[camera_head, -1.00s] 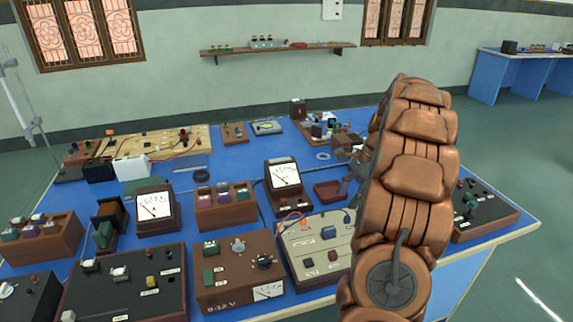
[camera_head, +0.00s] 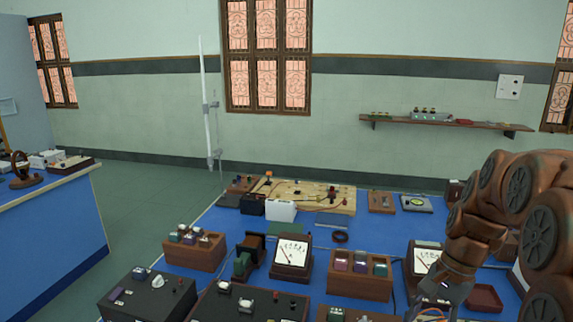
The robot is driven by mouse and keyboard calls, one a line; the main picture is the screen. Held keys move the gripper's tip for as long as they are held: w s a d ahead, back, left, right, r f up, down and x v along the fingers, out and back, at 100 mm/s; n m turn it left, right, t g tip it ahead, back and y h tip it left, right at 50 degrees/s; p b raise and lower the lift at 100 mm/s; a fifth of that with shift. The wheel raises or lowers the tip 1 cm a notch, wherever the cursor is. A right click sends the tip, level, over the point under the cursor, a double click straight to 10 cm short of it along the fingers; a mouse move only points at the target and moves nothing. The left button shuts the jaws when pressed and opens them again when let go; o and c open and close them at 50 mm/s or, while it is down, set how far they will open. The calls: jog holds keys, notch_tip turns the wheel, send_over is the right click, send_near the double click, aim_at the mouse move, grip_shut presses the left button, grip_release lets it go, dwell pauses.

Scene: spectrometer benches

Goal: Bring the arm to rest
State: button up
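My copper-coloured arm fills the right side of the head camera view, bent over the right part of the blue bench (camera_head: 205,238). My gripper (camera_head: 438,293) is a small grey shape at the lower end of the arm, in front of an analogue meter (camera_head: 427,262) and left of a dark red tray (camera_head: 484,297). Its fingers are small and partly lost against the apparatus, so I cannot tell whether they are open or shut. I see nothing clearly held. Part of the arm is cut off by the right edge.
The bench holds a wooden wiring board (camera_head: 312,196), a second meter (camera_head: 292,257), a wooden terminal box (camera_head: 360,276) and black control boxes (camera_head: 148,296). A white stand (camera_head: 207,110) rises behind. Another blue bench (camera_head: 55,245) is at left, with open green floor between.

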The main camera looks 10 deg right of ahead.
jog(key=s+a+f+n+h, duration=0.1)
jog(key=s+a+n, duration=0.5)
jog(key=s, duration=0.3)
jog(key=s+a+f+n+g+h, duration=0.1)
jog(key=s+a+f+n+h, duration=0.1)
jog(key=s+a+n, duration=0.4)
jog(key=s+a, duration=0.1)
jog(key=s, duration=0.3)
jog(key=shift+s+a, duration=0.2)
jog(key=shift+a, duration=0.15)
dwell(0.8)
